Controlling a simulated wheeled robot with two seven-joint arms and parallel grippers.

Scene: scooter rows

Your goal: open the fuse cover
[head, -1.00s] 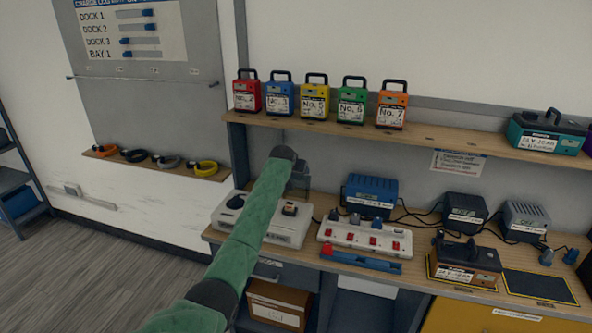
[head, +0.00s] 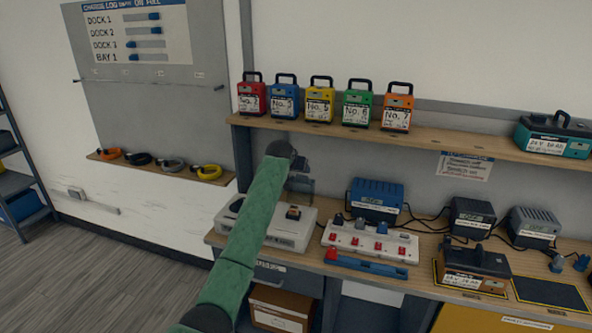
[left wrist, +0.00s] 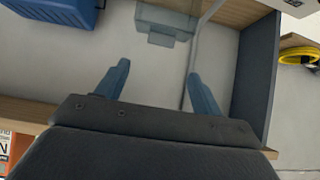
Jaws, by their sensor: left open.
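A small grey fuse box with a see-through cover (left wrist: 168,19) is on the wall panel at the top of the left wrist view. Its solid grey lower part (left wrist: 158,40) shows below the clear part. The cover looks shut, but its upper edge is out of frame. My left gripper (left wrist: 160,84) is open and empty, its two blue-grey fingers apart and pointing toward the box without visible contact. In the head view my left gripper (head: 300,168) is under the shelf, and my green arm and dark wrist partly hide this area. My right gripper is not in view.
A wooden shelf (head: 430,140) with several coloured battery packs runs above the gripper. Below, the bench holds a white-grey unit (head: 290,233), a power strip (head: 370,242) and a blue charger (head: 376,197). A grey upright (left wrist: 258,75) stands beside the gripper.

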